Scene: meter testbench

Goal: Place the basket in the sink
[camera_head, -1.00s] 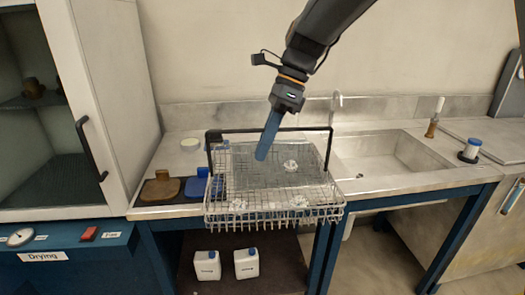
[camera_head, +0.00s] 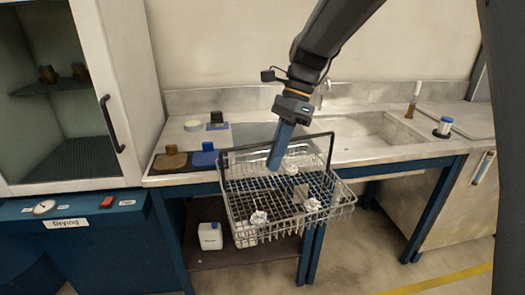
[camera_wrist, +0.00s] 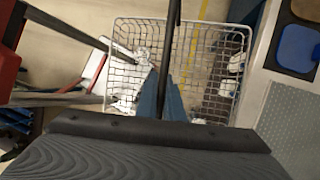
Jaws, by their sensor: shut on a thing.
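The wire basket (camera_head: 345,205) hangs from its dark handle, in front of and overlapping the bench's front edge in the head view. It is tilted and holds several small whitish items. My gripper (camera_head: 277,160) points down with blue fingers shut on the handle bar. In the wrist view the fingers of my gripper (camera_wrist: 163,98) close around the dark handle, with the basket (camera_wrist: 118,40) beneath. The sink (camera_head: 375,133) is a metal basin in the worktop, to the right of and behind the basket. Part of the sink's left side is hidden behind the handle and gripper.
A brown item (camera_head: 171,158) and a blue item (camera_head: 204,155) sit left. The drying cabinet (camera_head: 112,60) stands far left. A white canister (camera_head: 210,236) is below.

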